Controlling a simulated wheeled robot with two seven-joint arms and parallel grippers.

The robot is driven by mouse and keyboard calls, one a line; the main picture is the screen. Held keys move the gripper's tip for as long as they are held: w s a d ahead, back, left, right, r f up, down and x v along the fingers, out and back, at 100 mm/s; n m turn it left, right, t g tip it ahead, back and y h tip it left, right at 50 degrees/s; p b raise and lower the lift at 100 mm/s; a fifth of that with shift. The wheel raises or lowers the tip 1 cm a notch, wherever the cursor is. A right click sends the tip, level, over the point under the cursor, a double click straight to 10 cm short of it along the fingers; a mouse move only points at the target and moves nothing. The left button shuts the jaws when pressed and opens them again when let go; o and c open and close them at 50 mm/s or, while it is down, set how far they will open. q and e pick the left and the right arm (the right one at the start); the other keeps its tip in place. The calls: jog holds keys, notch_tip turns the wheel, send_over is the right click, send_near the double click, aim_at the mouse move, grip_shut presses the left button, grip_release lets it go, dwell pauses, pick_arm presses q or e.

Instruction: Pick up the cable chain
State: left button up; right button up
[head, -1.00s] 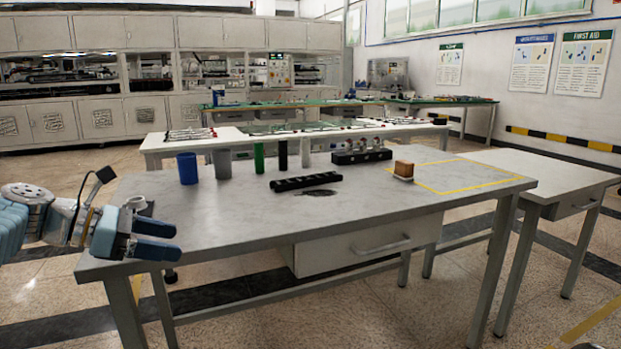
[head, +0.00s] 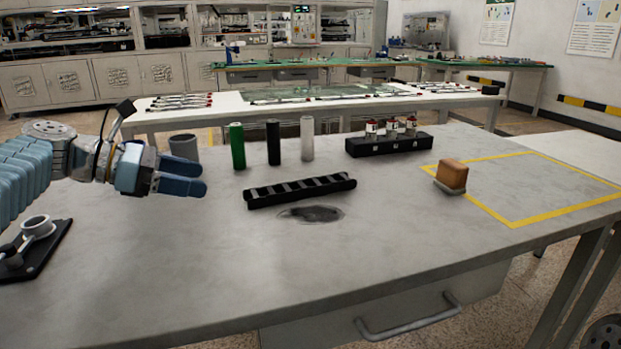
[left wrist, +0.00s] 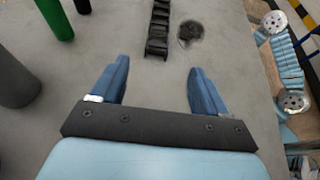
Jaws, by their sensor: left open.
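The cable chain (head: 300,189) is a black, ladder-like strip lying flat on the grey table, near its middle. In the left wrist view the chain (left wrist: 158,28) shows at the top, beyond the fingertips and roughly between their lines. My left gripper (head: 206,178) is open and empty, left of the chain and above the table. Its two blue fingers (left wrist: 158,72) stand apart in the left wrist view. My right gripper is not in the head view. A blue arm part of mine shows at the right edge of the left wrist view.
A dark stain (head: 312,214) lies just in front of the chain. Green (head: 237,146), black (head: 273,142) and white (head: 307,138) cylinders stand behind it, with a grey cup (head: 184,147). A black rack (head: 390,144) and brown block (head: 452,175) are to the right. The front table area is clear.

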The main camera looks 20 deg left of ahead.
pick_arm(q)
jog(key=b, duration=0.1)
send_near(263, 191)
jog(key=x, duration=0.4)
jog(key=shift+s+d, duration=0.1)
jog(key=shift+s, duration=0.05)
jog(key=x, duration=0.5)
jog(key=shift+b, duration=0.4)
jog(key=c, duration=1.1)
